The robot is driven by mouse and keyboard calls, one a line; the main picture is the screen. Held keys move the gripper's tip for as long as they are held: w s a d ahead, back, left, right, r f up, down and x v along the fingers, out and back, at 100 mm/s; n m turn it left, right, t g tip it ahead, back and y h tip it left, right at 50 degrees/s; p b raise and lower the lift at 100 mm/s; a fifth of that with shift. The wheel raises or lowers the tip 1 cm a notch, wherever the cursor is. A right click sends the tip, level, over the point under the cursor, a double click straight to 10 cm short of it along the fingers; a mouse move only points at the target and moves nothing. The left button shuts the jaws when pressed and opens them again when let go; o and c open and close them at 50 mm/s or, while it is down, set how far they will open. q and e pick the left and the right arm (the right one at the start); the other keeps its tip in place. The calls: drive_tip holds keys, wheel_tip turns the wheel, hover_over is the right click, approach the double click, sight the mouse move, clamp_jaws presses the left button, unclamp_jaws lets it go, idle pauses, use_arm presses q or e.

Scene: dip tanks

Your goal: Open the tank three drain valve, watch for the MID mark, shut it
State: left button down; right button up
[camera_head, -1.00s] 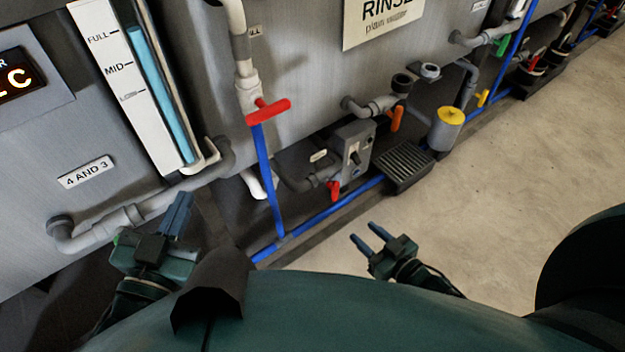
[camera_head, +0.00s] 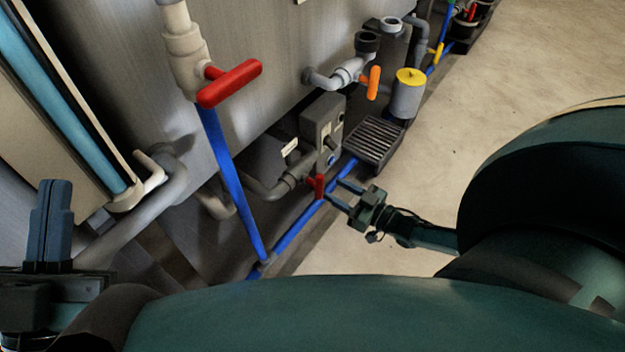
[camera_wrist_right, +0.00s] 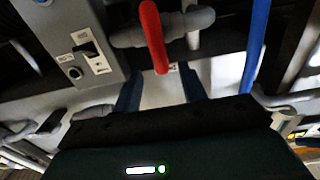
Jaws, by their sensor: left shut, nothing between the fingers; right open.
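A small valve with a red handle (camera_head: 318,187) sits low on a grey pipe beside a grey switch box (camera_head: 322,125). My right gripper (camera_head: 335,191) is open, its fingertips close to this handle. In the right wrist view the red handle (camera_wrist_right: 153,38) hangs ahead of the two open fingers (camera_wrist_right: 160,85), apparently with nothing gripped. A larger red-handled valve (camera_head: 230,83) stands higher on a pale pipe. The sight gauge's blue column (camera_head: 70,105) is partly in view at left; its MID mark is out of view. My left gripper (camera_head: 50,190) is shut and empty.
A blue pipe (camera_head: 232,185) runs down and along the floor. An orange-handled valve (camera_head: 373,82), a yellow-topped canister (camera_head: 407,92) and a black floor grate (camera_head: 375,140) lie beyond. The concrete floor (camera_head: 500,80) at right is open.

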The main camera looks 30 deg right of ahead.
drive_tip(key=b+x, duration=0.2)
drive_tip(key=x, duration=0.4)
drive_tip(key=shift+w+a+f, duration=0.15)
drive_tip(key=shift+w, duration=0.05)
use_arm(q)
drive_tip(key=shift+s+a+r+m+h, duration=0.1)
drive_tip(key=shift+s+r+m+h, duration=0.1)
drive_tip(key=shift+r+m+h, duration=0.75)
drive_tip(key=shift+s+a+r+m+h, duration=0.15)
drive_tip(key=shift+r+m+h, duration=0.45)
drive_tip(key=shift+m+h, duration=0.55)
use_arm(e)
drive_tip(key=shift+x, duration=0.8)
drive_tip(key=shift+c, duration=0.2)
clamp_jaws()
